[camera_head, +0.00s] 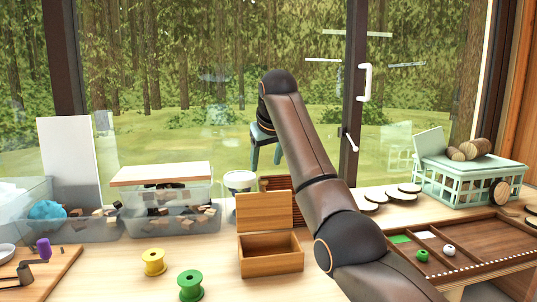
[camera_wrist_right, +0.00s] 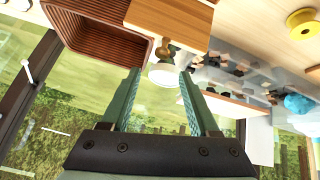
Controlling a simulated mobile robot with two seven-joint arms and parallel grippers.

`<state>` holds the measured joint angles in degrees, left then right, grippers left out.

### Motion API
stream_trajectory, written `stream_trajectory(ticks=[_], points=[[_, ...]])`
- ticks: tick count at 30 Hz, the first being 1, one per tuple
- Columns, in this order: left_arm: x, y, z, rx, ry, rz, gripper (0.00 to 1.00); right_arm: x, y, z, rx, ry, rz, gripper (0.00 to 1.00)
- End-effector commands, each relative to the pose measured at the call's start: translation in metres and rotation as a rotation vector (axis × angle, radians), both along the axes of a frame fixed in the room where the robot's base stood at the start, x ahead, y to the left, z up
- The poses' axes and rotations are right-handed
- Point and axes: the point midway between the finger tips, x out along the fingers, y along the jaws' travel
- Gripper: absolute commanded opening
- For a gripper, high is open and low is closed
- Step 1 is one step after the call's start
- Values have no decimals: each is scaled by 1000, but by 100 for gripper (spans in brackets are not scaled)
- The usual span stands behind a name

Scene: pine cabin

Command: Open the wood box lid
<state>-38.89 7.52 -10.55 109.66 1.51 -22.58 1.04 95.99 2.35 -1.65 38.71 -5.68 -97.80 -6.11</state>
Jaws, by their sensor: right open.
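The wood box (camera_head: 271,262) stands on the table in the head view, with its hollow inside showing. Its lid (camera_head: 265,212) stands up at the back edge, leaning slightly, so the box is open. My right gripper (camera_head: 266,157) hangs above and behind the lid, apart from it, with its teal fingers spread and empty. In the right wrist view the open fingers (camera_wrist_right: 163,78) have a white-topped jar (camera_wrist_right: 162,74) between them in the picture. An orange-brown wood panel (camera_wrist_right: 175,22), apparently the lid, lies beyond them. My left gripper is not in view.
A slatted brown tray (camera_wrist_right: 100,25) stands behind the box. Clear bins (camera_head: 180,222) of wood pieces are to the left. Yellow (camera_head: 154,262) and green (camera_head: 190,285) spools stand left of the box. A game board (camera_head: 480,243) and mint basket (camera_head: 470,180) are right.

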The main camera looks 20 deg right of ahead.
Motion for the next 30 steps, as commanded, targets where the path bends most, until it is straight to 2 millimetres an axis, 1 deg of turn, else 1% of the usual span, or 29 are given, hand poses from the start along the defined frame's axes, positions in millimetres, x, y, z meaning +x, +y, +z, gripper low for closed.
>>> stream_trajectory(ticks=[1, 3, 6, 10, 15, 30], points=[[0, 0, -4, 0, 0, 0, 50, -7, 2, 9, -1, -6, 0, 61], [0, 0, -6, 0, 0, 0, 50, -14, 4, 20, -1, -5, 0, 61], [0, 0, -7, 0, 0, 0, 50, -23, 5, 33, -1, -4, 0, 61], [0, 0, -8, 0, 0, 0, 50, -30, 7, 41, -2, -2, -1, 61], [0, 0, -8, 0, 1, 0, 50, -33, 8, 45, -2, -2, -1, 61], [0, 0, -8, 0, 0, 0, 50, -32, 8, 45, -1, -2, 0, 61]])
